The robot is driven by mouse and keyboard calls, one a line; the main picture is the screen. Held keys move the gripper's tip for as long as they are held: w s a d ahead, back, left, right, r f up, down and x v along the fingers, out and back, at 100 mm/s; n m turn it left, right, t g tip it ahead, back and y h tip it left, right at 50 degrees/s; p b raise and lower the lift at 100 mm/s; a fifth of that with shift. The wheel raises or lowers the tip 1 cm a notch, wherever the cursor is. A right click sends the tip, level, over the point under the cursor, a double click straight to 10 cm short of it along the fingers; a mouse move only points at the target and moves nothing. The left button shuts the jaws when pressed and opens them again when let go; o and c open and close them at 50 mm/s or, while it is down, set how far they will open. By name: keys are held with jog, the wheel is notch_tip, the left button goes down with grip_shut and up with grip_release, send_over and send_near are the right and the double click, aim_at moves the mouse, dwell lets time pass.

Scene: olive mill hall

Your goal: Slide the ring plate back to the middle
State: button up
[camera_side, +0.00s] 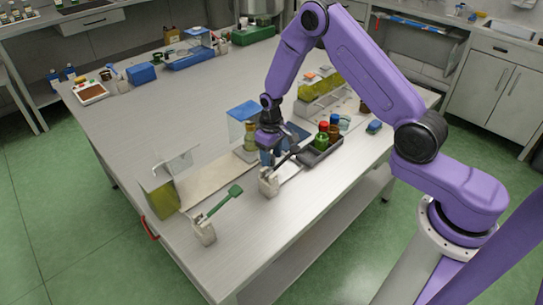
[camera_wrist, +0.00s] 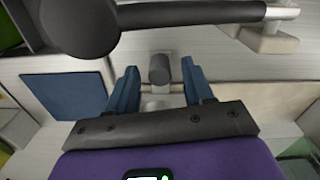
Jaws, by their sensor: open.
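My gripper (camera_side: 268,157) is over the front half of the bench, pointing down. In the wrist view its two blue fingers (camera_wrist: 158,78) are apart, with a grey upright knob (camera_wrist: 158,68) in the gap between them. The fingers do not appear to touch the knob. I cannot tell for sure which part is the ring plate. A long pale strip (camera_side: 200,180) lies on the bench left of my gripper; a pale surface also shows right of the fingers in the wrist view (camera_wrist: 272,96). The area under my gripper is mostly hidden in the side view.
A black ladle (camera_side: 292,153) on a white holder (camera_side: 268,183) is close by; its round head (camera_wrist: 78,24) crosses the wrist view. A dark tray (camera_side: 318,156) of bottles stands to the right. The bench's left middle is clear.

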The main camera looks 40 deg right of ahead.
jog(key=shift+f, duration=0.2)
grip_shut()
jog(key=a, duration=1.2)
jog(key=shift+a, duration=0.1)
grip_release()
